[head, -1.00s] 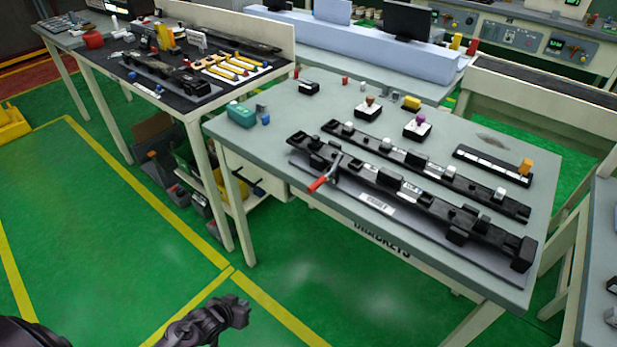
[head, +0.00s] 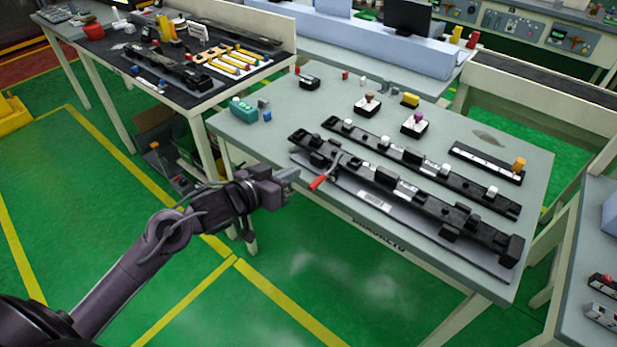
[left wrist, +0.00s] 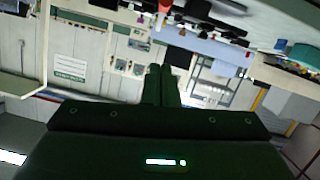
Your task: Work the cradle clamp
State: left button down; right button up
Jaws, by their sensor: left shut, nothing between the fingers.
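The cradle (head: 430,212) is a long black fixture on a grey base plate along the front of the grey table. Its clamp has a lever with a red handle (head: 319,182) near the cradle's left end, the handle sticking out over the table's front edge. My left gripper (head: 292,175) is shut and empty, just left of the red handle in the head view; whether they touch I cannot tell. Its shut fingers (left wrist: 161,88) also show in the left wrist view, with a red thing (left wrist: 164,5) at the top edge. My right gripper is not in view.
A long black strip with white clips (head: 420,165) lies behind the cradle. A teal box (head: 243,109), two small joystick-like boxes and a yellow block (head: 410,100) stand farther back. A second table (head: 205,105) with yellow tools is at left. Green floor is clear in front.

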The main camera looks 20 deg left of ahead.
pick_arm(q)
jog(key=w+d+f, duration=0.1)
jog(key=w+d+f+p, duration=0.1)
jog(key=w+f, duration=0.2)
jog(key=w, duration=0.1)
jog(key=shift+d+f, duration=0.35)
jog(key=shift+d, duration=0.05)
jog(key=shift+s+f+p, duration=0.15)
jog(key=shift+f+p, duration=0.15)
jog(key=shift+f, duration=0.1)
